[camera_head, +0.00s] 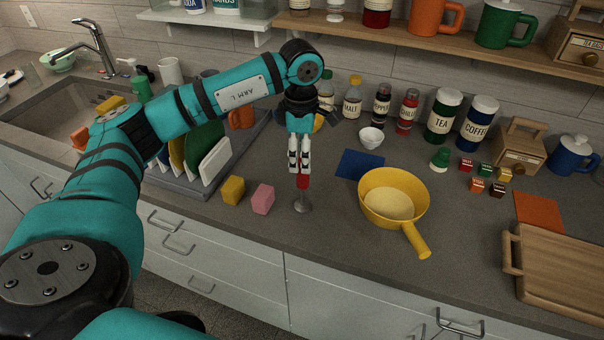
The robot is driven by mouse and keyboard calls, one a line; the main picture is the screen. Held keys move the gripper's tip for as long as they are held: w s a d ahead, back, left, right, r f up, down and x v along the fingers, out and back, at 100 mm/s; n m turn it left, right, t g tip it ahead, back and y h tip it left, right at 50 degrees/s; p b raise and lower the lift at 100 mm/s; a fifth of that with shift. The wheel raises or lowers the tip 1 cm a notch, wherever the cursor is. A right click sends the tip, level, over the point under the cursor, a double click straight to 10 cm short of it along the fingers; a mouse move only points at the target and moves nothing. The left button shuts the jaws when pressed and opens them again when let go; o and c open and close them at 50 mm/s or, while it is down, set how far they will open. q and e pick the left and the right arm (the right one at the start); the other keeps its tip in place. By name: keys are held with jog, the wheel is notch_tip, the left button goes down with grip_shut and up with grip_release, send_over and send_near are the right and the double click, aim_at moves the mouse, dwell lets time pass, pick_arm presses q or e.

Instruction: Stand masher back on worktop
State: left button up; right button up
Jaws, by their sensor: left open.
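The masher (303,182) has a red handle and a grey metal head. It stands upright on the grey worktop (330,240), its head at the bottom and seemingly touching the surface. My left gripper (299,170) points straight down at the top of the handle. Its fingers are open, beside the upper handle, which they partly hide. I cannot tell whether either finger touches it. My right gripper is not in view.
A yellow pan (411,211) stands to the right of the masher, near a blue mat (359,164). A yellow sponge (233,190) and a pink one (263,199) lie to the left. A dish rack (184,184) is further left. The worktop in front is clear.

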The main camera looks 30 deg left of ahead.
pick_arm(q)
jog(key=shift+s+r+b, duration=0.1)
jog(key=shift+r+b, duration=0.45)
jog(key=shift+r, duration=2.1)
